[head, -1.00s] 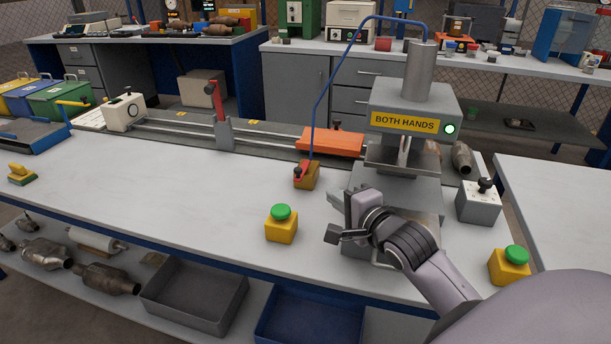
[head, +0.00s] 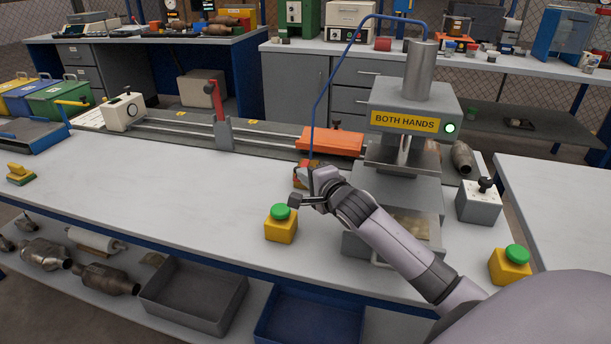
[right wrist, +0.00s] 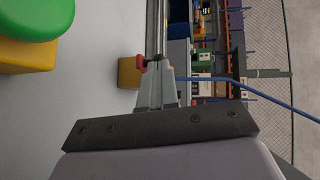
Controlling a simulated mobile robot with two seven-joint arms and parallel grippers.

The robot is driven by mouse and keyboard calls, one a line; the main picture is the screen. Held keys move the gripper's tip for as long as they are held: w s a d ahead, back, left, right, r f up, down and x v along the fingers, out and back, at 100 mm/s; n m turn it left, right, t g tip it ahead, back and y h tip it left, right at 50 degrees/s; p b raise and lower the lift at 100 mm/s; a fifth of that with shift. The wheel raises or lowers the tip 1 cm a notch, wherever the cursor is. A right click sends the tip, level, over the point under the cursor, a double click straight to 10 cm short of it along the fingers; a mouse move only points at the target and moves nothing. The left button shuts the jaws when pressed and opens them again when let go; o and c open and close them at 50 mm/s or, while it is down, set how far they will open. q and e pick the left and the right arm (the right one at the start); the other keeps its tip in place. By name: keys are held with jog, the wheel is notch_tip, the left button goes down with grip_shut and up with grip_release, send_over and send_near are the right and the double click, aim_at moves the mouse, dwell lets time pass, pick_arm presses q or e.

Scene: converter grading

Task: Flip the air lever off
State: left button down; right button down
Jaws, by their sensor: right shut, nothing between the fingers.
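The air lever is a small red handle (head: 299,169) on a brass-yellow valve block (head: 298,183) left of the press, mostly hidden behind my right gripper in the head view. In the right wrist view the red lever (right wrist: 140,65) shows just left of my fingertips, with the yellow block (right wrist: 127,73) behind it. My right gripper (head: 314,178) is shut and empty, close beside the lever; I cannot tell whether it touches. A blue hose (head: 313,110) rises from the valve to the press cylinder. My left gripper is not in view.
The press (head: 413,110) with a BOTH HANDS sign and lit green lamp stands right of the valve. A green-topped yellow button (head: 281,228) is just below my gripper; another (head: 510,264) is at the right. A grey control box (head: 479,204) stands near the press.

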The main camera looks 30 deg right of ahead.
jog(key=shift+w, duration=0.2)
jog(key=shift+w+a, duration=0.25)
jog(key=shift+a, duration=0.15)
dwell(0.4)
jog(key=shift+w+a+p, duration=0.5)
jog(key=shift+w+a, duration=0.2)
jog(key=shift+w, duration=0.25)
jog(key=shift+w+a+p, duration=0.45)
jog(key=shift+w+a, duration=0.25)
jog(key=shift+w, duration=0.2)
jog(key=v, duration=0.7)
jog(key=shift+s, duration=0.1)
